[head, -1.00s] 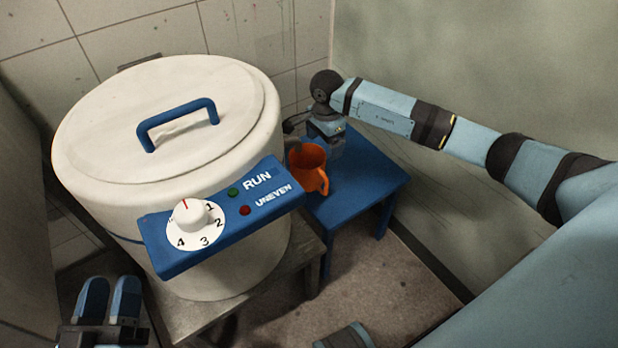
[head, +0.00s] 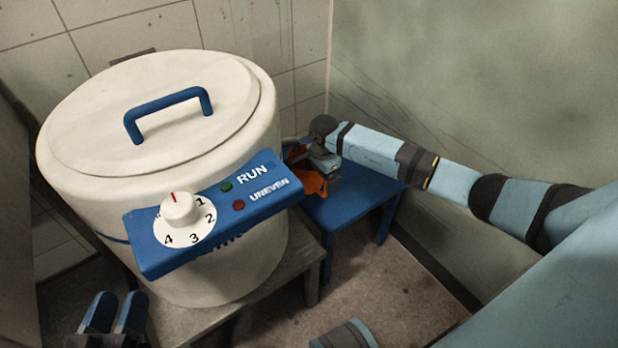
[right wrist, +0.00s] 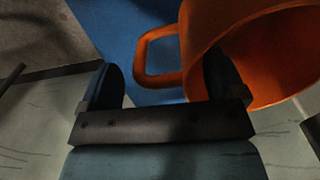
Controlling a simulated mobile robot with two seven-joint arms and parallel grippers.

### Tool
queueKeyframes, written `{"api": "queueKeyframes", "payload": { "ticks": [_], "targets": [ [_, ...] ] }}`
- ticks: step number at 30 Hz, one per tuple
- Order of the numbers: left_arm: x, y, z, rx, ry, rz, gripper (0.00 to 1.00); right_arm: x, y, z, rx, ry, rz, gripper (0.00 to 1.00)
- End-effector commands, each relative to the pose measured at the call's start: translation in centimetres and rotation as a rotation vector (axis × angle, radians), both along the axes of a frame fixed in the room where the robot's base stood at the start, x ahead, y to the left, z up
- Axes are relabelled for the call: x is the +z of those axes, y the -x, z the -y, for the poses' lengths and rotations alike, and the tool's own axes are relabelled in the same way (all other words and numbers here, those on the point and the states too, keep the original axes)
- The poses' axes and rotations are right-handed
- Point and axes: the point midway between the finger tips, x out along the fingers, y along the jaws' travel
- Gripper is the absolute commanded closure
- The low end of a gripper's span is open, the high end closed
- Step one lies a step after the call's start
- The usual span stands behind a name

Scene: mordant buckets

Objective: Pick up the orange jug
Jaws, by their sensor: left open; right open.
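The orange jug (head: 314,186) stands on a small blue table (head: 345,208), mostly hidden behind my right gripper (head: 318,162) in the head view. In the right wrist view the jug (right wrist: 285,60) fills the upper right, its mouth towards the camera and its handle (right wrist: 146,58) pointing left. My right gripper (right wrist: 165,85) is open there. One finger overlaps the jug's mouth and looks to be inside it; the other is left of the handle, over the table. I cannot tell whether either finger touches. My left gripper (head: 114,315) is open and empty at the lower left.
A large cream drum (head: 90,200) with a blue lid handle (head: 167,115) and a blue dial panel (head: 215,215) stands close left of the jug on a grey stand (head: 300,270). Walls stand behind and to the right. The right part of the blue table is clear.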

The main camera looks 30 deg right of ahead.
Motion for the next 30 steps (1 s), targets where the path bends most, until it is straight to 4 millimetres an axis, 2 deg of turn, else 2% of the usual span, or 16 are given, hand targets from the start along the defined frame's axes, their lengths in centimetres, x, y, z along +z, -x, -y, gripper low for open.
{"api": "queueKeyframes", "payload": {
  "ticks": [6,15,30],
  "targets": [
    [0.04,0.0,0.0,0.0,0.0,-0.001,0.57,0.0,0.0,-0.01,0.0,0.0,0.0,0.14],
    [0.05,0.0,0.01,0.0,0.0,0.0,0.57,0.0,0.01,-0.02,0.001,0.0,0.0,0.83],
    [0.8,-0.03,-0.03,0.004,0.005,0.013,0.57,0.78,-0.05,-0.01,0.001,0.001,0.002,0.83]
  ]
}}
